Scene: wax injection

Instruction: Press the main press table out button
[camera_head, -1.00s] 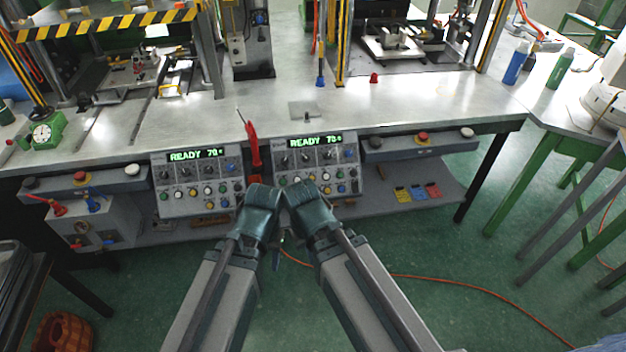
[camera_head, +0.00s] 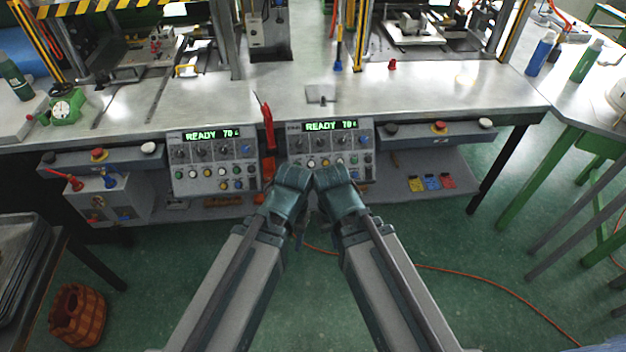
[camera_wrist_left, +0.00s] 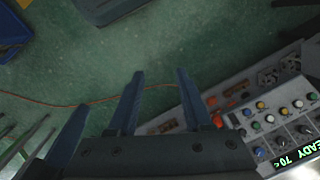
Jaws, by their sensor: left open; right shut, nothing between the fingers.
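Two grey control panels with green READY displays hang at the bench front: the left panel (camera_head: 184,172) and the right panel (camera_head: 367,139). Both carry rows of small coloured buttons and knobs. I cannot tell which button is the table out one. My left gripper (camera_head: 293,176) and right gripper (camera_head: 333,176) are side by side before the lower part of the right panel, covering its lower left corner. Their fingers are hardly visible there. In the left wrist view my left gripper (camera_wrist_left: 160,85) has its fingers apart and empty, with panel buttons to their right. My right gripper is shut and empty.
A red upright tool (camera_head: 268,135) stands between the panels. Side boxes with red emergency buttons (camera_head: 439,127) flank them. A lower shelf (camera_head: 455,166) holds coloured pieces. An orange cable (camera_head: 470,272) lies on the open green floor. A basket (camera_head: 78,315) stands lower left.

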